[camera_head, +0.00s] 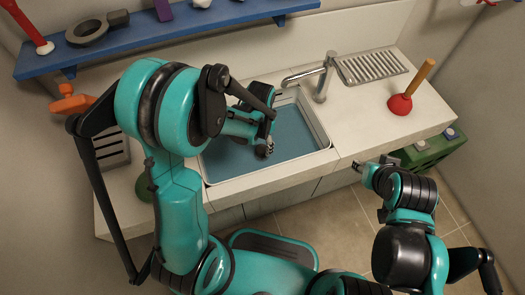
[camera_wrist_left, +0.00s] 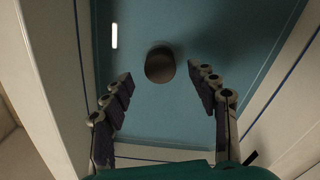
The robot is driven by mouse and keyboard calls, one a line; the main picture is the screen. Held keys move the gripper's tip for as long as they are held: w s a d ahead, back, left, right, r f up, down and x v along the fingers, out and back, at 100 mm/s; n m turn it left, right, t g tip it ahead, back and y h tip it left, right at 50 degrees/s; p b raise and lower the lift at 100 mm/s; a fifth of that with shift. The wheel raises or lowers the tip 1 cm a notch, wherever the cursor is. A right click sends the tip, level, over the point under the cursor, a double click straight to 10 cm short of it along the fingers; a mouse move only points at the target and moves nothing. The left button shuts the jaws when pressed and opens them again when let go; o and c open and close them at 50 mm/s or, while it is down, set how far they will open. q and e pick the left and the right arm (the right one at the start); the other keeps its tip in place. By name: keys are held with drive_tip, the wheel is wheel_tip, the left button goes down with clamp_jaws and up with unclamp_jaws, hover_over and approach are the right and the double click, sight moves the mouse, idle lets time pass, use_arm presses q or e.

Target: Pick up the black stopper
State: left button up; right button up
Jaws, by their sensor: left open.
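The black stopper (camera_wrist_left: 160,65) shows in the left wrist view as a dark round piece on the blue floor of the sink (camera_wrist_left: 147,135). My left gripper (camera_wrist_left: 159,76) is open, its two fingers spread left and right of the stopper's near edge in that view. I cannot tell the height between fingers and stopper. In the head view, my left gripper (camera_head: 265,145) reaches down into the sink (camera_head: 220,165), and I cannot make out the stopper there. My right gripper (camera_head: 362,168) is in front of the counter, too small to tell open or shut.
A curved faucet (camera_head: 322,80) stands behind the sink, close to my left arm. A red plunger (camera_head: 400,104) with a wooden handle and a metal drain rack (camera_head: 371,67) are on the right counter. A blue shelf (camera_head: 145,40) runs along the back wall. A green crate (camera_head: 425,152) sits right.

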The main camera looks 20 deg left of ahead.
sight(262, 149)
use_arm(q)
wheel_tip(262, 149, down, 5)
drive_tip(key=shift+w+d+r+b, duration=0.1)
drive_tip(key=shift+w+b, duration=0.05)
drive_tip(key=shift+b, duration=1)
drive_tip(key=shift+c, duration=0.9)
drive_tip(key=c, duration=1)
drive_tip(key=shift+c, duration=0.2)
drive_tip(key=shift+r, duration=0.1)
wheel_tip(262, 149, up, 4)
drive_tip(key=shift+p, duration=1.15)
drive_tip(key=d+r+p, duration=0.3)
drive_tip(key=d+r, duration=0.4)
drive_tip(key=d, duration=0.4)
drive_tip(key=shift+w+d+p, duration=0.3)
drive_tip(key=shift+w+d, duration=0.05)
